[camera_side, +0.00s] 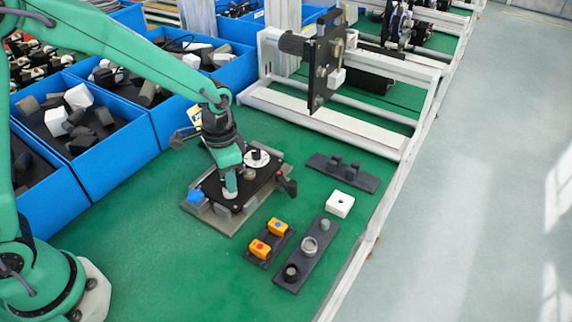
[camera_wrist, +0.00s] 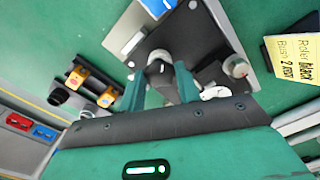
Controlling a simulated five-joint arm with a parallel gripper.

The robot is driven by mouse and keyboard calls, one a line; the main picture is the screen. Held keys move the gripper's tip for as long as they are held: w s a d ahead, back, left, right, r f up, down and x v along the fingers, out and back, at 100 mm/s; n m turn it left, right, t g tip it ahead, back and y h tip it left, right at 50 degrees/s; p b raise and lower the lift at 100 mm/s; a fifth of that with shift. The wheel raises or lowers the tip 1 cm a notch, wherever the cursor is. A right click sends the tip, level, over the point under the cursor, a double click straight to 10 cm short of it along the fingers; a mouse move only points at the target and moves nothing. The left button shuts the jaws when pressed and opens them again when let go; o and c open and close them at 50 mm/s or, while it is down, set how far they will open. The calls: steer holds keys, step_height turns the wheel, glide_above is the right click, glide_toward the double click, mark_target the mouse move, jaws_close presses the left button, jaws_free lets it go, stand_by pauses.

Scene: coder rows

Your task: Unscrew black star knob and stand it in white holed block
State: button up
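My gripper (camera_side: 230,186) is low over the near part of a dark plate (camera_side: 262,183), pointing down. In the wrist view its two green fingers (camera_wrist: 160,84) stand apart. A black knob-like part (camera_wrist: 160,68) with a greyer top lies between and just beyond the fingertips; it looks like the star knob, but its lobes are not clear. I cannot tell whether the fingers touch it. In the side view my gripper hides it. The white holed block (camera_side: 340,204) stands on the green table right of the plate, its dark hole facing up and empty.
A white dial with a black knob (camera_side: 257,158) and a small grey knob (camera_side: 250,174) are on the plate. Two yellow button boxes (camera_side: 268,238) and a dark strip with round parts (camera_side: 308,252) lie in front. Blue bins (camera_side: 95,170) stand at left.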

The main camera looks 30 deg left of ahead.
steer(key=c, duration=0.3)
steer(key=shift+n, duration=0.3)
steer(key=n, duration=0.9)
steer(key=shift+n, duration=0.3)
steer(key=shift+r, duration=0.2)
steer(key=shift+r, duration=2.35)
